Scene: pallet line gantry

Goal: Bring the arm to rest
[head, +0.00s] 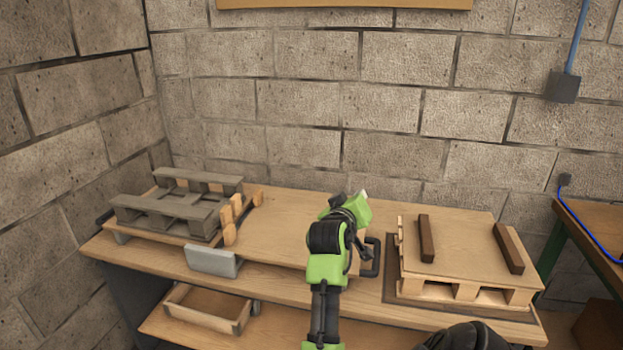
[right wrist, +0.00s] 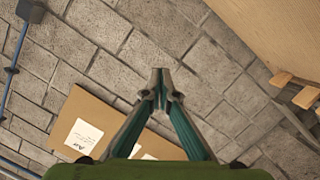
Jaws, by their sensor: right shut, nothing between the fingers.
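My green and black arm (head: 328,265) rises from the bottom middle of the head view, in front of the wooden bench. Its wrist end stands above the bench top, between the two pallet stacks, and the fingers cannot be made out there. In the right wrist view my right gripper (right wrist: 160,76) is shut, its two fingertips together with nothing between them. Behind it are the block wall and a brown board with white labels (right wrist: 86,112). My left gripper is not in view.
The bench (head: 285,218) holds grey pallets (head: 165,212) at the left and a wooden pallet (head: 462,250) with two dark bars at the right. A black handle (head: 375,258) stands close beside the arm. An open wooden tray (head: 205,305) sits below. The bench's back middle is clear.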

